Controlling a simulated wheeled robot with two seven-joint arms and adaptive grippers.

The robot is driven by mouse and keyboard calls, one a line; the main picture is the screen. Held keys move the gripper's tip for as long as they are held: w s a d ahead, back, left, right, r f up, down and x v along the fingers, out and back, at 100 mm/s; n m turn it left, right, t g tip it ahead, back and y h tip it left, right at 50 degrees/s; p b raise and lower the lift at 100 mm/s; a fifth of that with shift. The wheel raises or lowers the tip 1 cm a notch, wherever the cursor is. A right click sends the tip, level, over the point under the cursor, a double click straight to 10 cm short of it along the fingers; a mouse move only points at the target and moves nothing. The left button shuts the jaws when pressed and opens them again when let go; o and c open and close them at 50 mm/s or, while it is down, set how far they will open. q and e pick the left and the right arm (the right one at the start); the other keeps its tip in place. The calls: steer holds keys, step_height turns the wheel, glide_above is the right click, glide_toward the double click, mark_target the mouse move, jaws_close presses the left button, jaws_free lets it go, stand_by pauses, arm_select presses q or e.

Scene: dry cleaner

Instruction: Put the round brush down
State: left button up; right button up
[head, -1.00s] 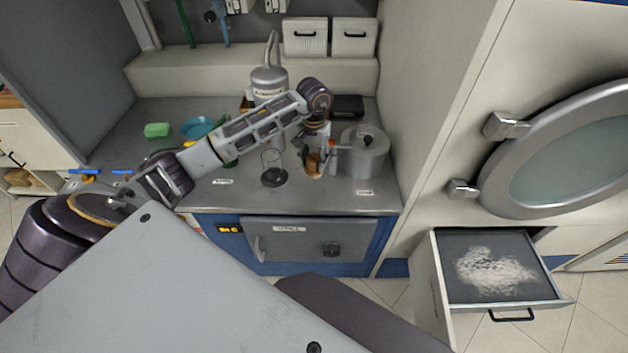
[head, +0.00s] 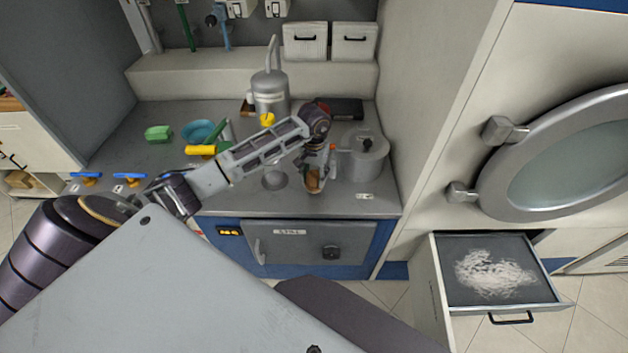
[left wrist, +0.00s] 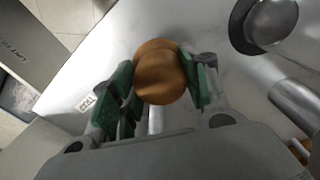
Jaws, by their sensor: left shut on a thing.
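The round brush (head: 313,181) shows as a small brown, wood-coloured piece at my left gripper, near the front of the grey counter. My left gripper (head: 316,168) points down beside the grey lidded pot. In the left wrist view, the brush's round brown end (left wrist: 159,70) sits between the green-padded fingers of the left gripper (left wrist: 160,82), which are shut on it. The brush's lower part is hidden there, and I cannot tell whether it touches the counter. My right gripper is in neither view.
The lidded pot (head: 364,158) stands close to the right of the gripper. A grey canister (head: 270,97) stands behind the arm. A teal bowl (head: 198,131) and green sponge (head: 158,133) lie on the left. An open drawer (head: 440,284) is at lower right.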

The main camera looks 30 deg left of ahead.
arm_select(q)
step_height(320, 180, down, 2)
steer(key=shift+f, duration=0.25)
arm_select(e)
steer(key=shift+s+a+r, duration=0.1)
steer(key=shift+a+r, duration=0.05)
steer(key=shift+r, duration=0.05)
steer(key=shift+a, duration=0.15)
arm_select(q)
steer(key=shift+f, duration=0.1)
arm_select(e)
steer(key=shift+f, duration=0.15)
